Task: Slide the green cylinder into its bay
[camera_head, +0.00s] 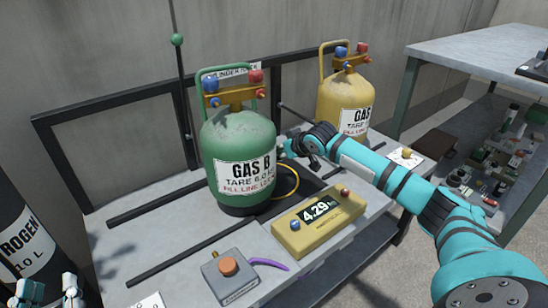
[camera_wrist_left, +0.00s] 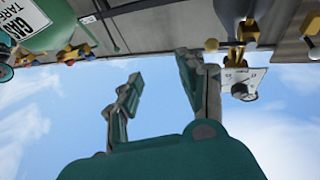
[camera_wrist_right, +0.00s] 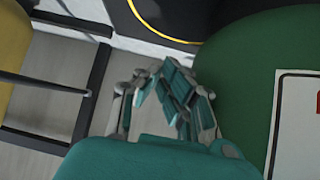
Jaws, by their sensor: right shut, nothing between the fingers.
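The green cylinder (camera_head: 238,150), labelled GAS B, stands upright on the bench, its black base partly over a dark plate (camera_head: 309,186). It fills the right side of the right wrist view (camera_wrist_right: 245,75). My right gripper (camera_head: 284,148) is shut and empty beside the cylinder's right flank; whether it touches is unclear. Its fingers show in the right wrist view (camera_wrist_right: 172,98). Left of the cylinder, dark rails (camera_head: 155,203) lie before a black rack frame (camera_head: 110,97); this looks like an empty bay. My left gripper (camera_head: 58,292) is low at the left, open and empty in its wrist view (camera_wrist_left: 160,90).
A yellow cylinder (camera_head: 345,100) stands at the back right. A yellow scale (camera_head: 318,221) reading 4.29 and a grey box with an orange button (camera_head: 230,277) sit along the front. A dark nitrogen cylinder (camera_head: 22,240) stands at the left. Shelves (camera_head: 480,50) stand right.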

